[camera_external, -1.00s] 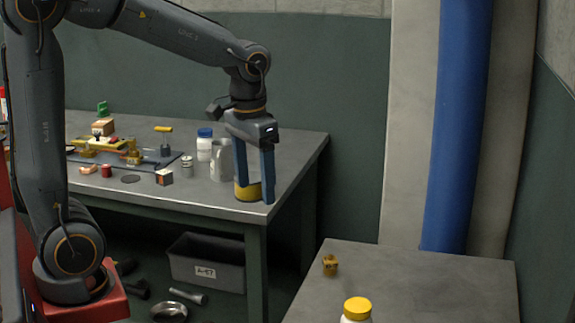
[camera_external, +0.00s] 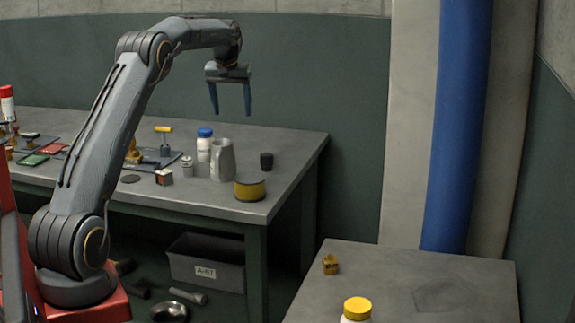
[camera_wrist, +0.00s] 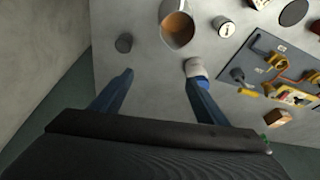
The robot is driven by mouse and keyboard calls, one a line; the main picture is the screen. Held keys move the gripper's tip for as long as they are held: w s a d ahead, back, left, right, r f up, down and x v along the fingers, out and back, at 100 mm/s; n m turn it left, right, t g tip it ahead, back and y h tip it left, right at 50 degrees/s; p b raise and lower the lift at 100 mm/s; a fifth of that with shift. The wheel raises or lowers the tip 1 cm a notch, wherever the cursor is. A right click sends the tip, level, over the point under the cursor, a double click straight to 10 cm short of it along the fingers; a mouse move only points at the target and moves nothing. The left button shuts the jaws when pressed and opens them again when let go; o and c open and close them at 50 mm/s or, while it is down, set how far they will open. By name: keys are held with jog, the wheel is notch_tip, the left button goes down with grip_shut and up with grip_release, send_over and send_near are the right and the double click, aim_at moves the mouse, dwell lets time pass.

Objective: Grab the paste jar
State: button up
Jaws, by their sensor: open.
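None of the jars carries a readable name, so I cannot tell for sure which is the paste jar. A white jar with a yellow lid (camera_external: 356,309) stands on the near table, cut by the frame's bottom edge. On the far bench are a white bottle with a blue cap (camera_external: 204,144), a small pale can (camera_external: 187,166) and a low yellow tin with a dark top (camera_external: 250,189). My gripper (camera_external: 231,112) is open and empty, high above the bench. In the wrist view my gripper (camera_wrist: 160,78) has the blue-capped bottle (camera_wrist: 196,69) below its right finger.
A small yellow-brown block (camera_external: 330,265) sits on the near table, otherwise mostly clear.

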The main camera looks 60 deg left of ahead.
jog(key=s+a+f+n+y, duration=0.1)
jog(key=s+a, duration=0.2)
jog(key=a, duration=0.3)
jog(key=s+a+f+n, duration=0.1)
jog(key=s+a+f, duration=0.15)
jog(key=a, duration=0.35)
send_over(206, 140)
jog(key=f, duration=0.2)
jog(key=s+f, duration=0.1)
jog(key=shift+d+f, duration=0.1)
jog(key=shift+f, duration=0.3)
jog(key=shift+p+x, duration=0.95)
jog(key=shift+x, duration=3.15)
jog(key=shift+w+d, duration=0.1)
jog(key=shift+d, duration=0.05)
jog(key=c, duration=1.3)
jog(key=shift+r, duration=0.1)
jog(key=shift+c, duration=0.2)
notch_tip(206, 140, up, 8)
jog(key=shift+f+b, duration=0.15)
jog(key=shift+b, duration=0.75)
jog(key=shift+r+p, duration=0.45)
jog(key=shift+r, duration=0.55)
